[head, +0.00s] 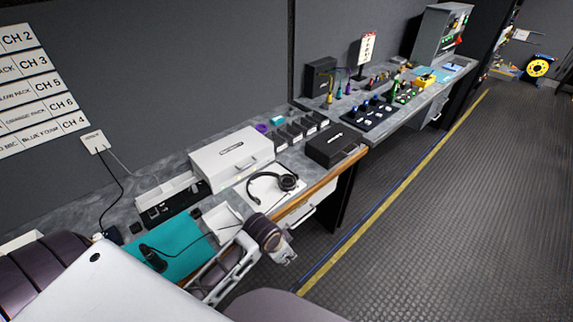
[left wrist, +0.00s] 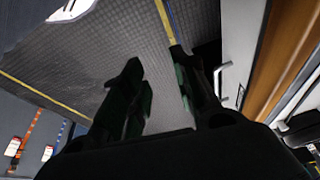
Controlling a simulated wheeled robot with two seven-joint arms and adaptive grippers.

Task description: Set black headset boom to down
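The black headset (head: 288,183) lies on a white sheet or mat (head: 262,205) near the table's front edge. An ear cup shows on its right side. I cannot tell the boom apart from the headband at this size. In the left wrist view a dark rounded part, probably the headset (left wrist: 302,130), shows at the right edge, cut off. My left gripper (left wrist: 155,58) has its two dark fingers apart with nothing between them but floor behind. My right gripper is out of view.
A white case (head: 232,158) stands behind the headset and a black box (head: 335,147) to its right. A teal mat (head: 180,242) with a small black device and cable lies left. The wooden table edge (left wrist: 284,60) is close to my left gripper. The floor in front is clear.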

